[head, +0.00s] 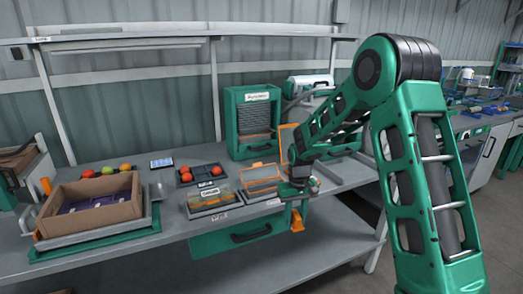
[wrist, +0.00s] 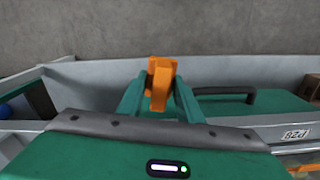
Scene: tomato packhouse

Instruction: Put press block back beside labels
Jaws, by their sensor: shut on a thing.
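The orange press block (head: 297,222) is held between the fingers of my gripper (head: 296,208), just off the front edge of the bench. In the wrist view the block (wrist: 160,84) stands up between the two green fingers of my gripper (wrist: 160,94), which are shut on it. A grey tray (head: 210,211) with a small white card on it lies on the bench left of my gripper; its print is too small to read, so I cannot tell if it holds the labels. An orange-framed tray (head: 262,170) sits beside it, nearer my gripper.
A cardboard box (head: 88,192) stands on the bench at left, with several tomatoes (head: 106,170) behind it. A dark tray with red tomatoes (head: 186,176) is mid-bench. A green cabinet (head: 252,97) stands at the back. A green drawer (head: 247,236) hangs below the front edge.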

